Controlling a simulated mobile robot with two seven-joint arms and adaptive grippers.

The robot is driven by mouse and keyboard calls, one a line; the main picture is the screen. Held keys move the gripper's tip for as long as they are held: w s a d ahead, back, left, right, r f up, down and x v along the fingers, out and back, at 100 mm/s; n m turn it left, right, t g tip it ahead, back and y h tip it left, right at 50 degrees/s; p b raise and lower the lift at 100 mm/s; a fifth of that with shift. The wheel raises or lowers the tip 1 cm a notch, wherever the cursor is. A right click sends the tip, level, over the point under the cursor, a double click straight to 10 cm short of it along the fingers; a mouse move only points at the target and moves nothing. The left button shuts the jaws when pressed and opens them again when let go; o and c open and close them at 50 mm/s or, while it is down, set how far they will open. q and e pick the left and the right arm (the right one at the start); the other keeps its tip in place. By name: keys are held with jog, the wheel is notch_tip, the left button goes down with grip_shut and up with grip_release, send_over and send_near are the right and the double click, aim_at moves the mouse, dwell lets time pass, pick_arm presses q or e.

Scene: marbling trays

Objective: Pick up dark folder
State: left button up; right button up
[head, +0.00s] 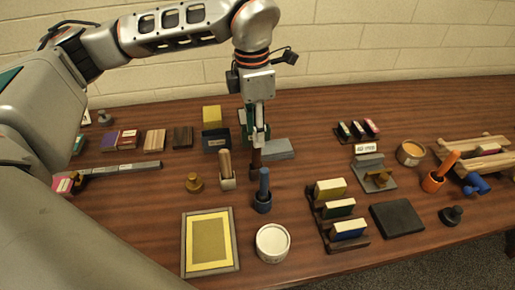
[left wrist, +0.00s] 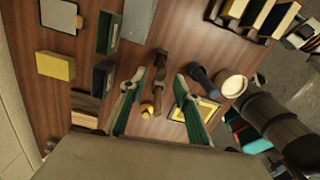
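A dark brown upright piece (head: 257,158) stands on the table directly below my left gripper (head: 257,136); I cannot tell for sure that it is the dark folder. Brown upright pieces (left wrist: 161,60) also show ahead of the fingers in the left wrist view. The left gripper (left wrist: 155,88) is open there, with two green fingers apart and nothing clearly held. A flat dark slab (head: 397,219) lies at the right of the table in the head view. My right gripper is not in view.
Blocks stand behind.

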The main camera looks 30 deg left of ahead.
aim_at(256, 155)
pick_arm(q)
jog(key=f, duration=0.3)
jog(key=shift+d, duration=0.25)
jog(key=shift+s+a+f, duration=0.1)
jog(key=shift+s+f, duration=0.05)
jog(key=shift+f, duration=0.55)
jog(key=shift+f+p, duration=0.35)
jog(key=shift+f, duration=1.75)
grip_shut()
